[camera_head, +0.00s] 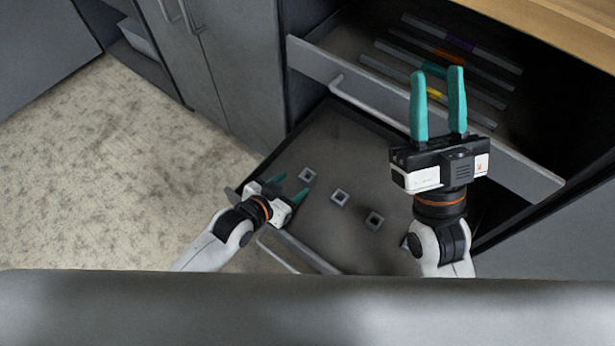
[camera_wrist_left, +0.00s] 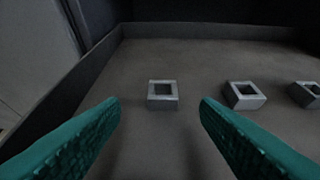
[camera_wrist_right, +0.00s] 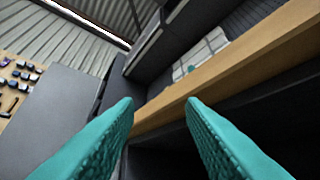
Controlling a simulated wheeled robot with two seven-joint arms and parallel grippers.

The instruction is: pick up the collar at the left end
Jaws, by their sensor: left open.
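Several grey square collars with square holes stand in a row on the floor of the lower drawer (camera_head: 330,240). The collar at the left end (camera_head: 307,175) also shows in the left wrist view (camera_wrist_left: 163,95), ahead of and between the fingertips. The middle collar (camera_head: 340,197) and another collar (camera_head: 374,220) lie to its right. My left gripper (camera_head: 289,187) is open and empty, low in the drawer, just short of the left-end collar and not touching it. My right gripper (camera_head: 438,100) is raised in front of the upper drawer, its fingers apart with nothing between them.
The upper drawer (camera_head: 400,105) is pulled out and holds several grey bars with purple, orange, teal and yellow bands. Its front overhangs the back of the lower drawer. A wooden worktop (camera_head: 560,28) lies above. Bare drawer floor surrounds the collars.

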